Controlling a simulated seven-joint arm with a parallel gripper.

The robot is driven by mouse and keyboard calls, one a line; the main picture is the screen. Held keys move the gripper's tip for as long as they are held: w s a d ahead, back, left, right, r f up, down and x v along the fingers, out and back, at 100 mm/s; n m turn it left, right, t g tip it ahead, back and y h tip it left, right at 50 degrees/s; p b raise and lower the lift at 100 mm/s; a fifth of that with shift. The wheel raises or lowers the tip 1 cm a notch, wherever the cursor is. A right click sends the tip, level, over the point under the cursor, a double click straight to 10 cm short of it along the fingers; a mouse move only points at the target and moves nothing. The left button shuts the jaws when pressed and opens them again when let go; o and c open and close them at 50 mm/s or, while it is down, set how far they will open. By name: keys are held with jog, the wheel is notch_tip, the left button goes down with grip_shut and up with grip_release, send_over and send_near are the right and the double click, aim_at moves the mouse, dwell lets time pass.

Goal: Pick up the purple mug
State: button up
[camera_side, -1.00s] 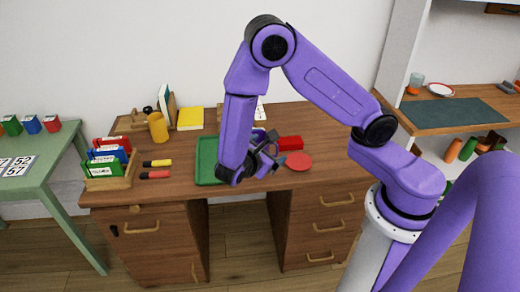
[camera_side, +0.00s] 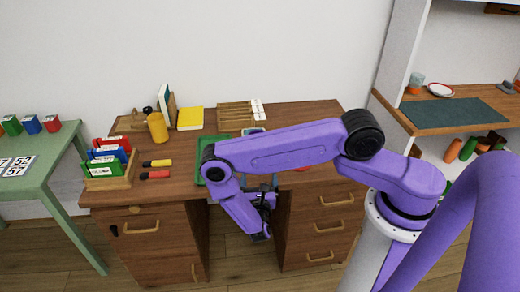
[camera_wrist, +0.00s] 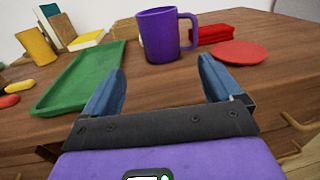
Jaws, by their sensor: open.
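The purple mug (camera_wrist: 160,36) stands upright on the desk in the wrist view, with its handle to the right. It is on the desk beyond my fingertips, roughly centred between them. In the side view my arm hides the mug. My gripper (camera_wrist: 160,78) is open and empty, its two blue fingers spread wide. In the side view my gripper (camera_side: 262,208) is low at the front edge of the desk, apart from the mug.
A green tray (camera_wrist: 82,80) lies left of the mug. The desk's front edge and drawers (camera_side: 325,225) are near my gripper.

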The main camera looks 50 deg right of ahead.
jog(key=x, duration=1.7)
jog(key=shift+d+r, duration=0.1)
jog(key=shift+r, duration=0.05)
jog(key=c, duration=0.9)
jog(key=shift+c, duration=0.2)
jog(key=shift+r, duration=0.2)
